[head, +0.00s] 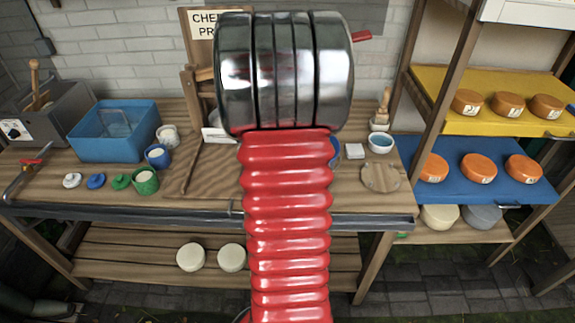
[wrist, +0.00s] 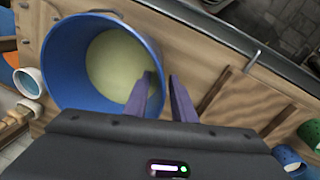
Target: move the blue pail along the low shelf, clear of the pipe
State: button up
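The blue pail (wrist: 62,88) fills the left of the wrist view, open towards the camera, with a pale cream-coloured inside. In the head view only a sliver of blue (head: 335,151), probably this pail, shows beside my arm. My gripper (wrist: 162,80) has two purple fingers at the pail's right-hand wall, one inside the rim and one outside. The gap between them is narrow and they look closed on the wall. A grey pipe (head: 130,212) runs along the bench's front edge; a grey bar (wrist: 240,36) crosses the top right of the wrist view.
A white bowl with blue liquid (head: 380,143) stands right of the pail. A blue cup (head: 157,156), a green cup (head: 145,181) and a blue bin (head: 114,132) stand at the left. A short metal peg (wrist: 252,61) sticks up near the bar. Two cream rounds (head: 190,257) lie below.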

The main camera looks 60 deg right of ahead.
notch_tip(320, 180, up, 9)
jog(key=shift+w+a, duration=0.35)
jog(key=shift+w, duration=0.05)
jog(key=shift+r, duration=0.1)
dwell(0.3)
jog(key=w+a+r+n+t+h, duration=0.15)
jog(key=w+a, duration=0.25)
jog(key=a, duration=0.7)
jog(key=w+a+r+n+t+y, duration=0.1)
jog(key=w+a+r+n+t, duration=0.2)
jog(key=a, duration=0.8)
jog(key=s+a+n+t, duration=0.1)
jog(key=s+a+n, duration=0.1)
jog(key=a, duration=0.8)
jog(key=s+a+f+n+t+y, duration=0.1)
jog(key=s+a+n, duration=0.1)
jog(key=a, duration=0.8)
jog(key=shift+s+a+f+n, duration=0.2)
jog(key=shift+s+n, duration=0.05)
jog(key=shift+n, duration=0.3)
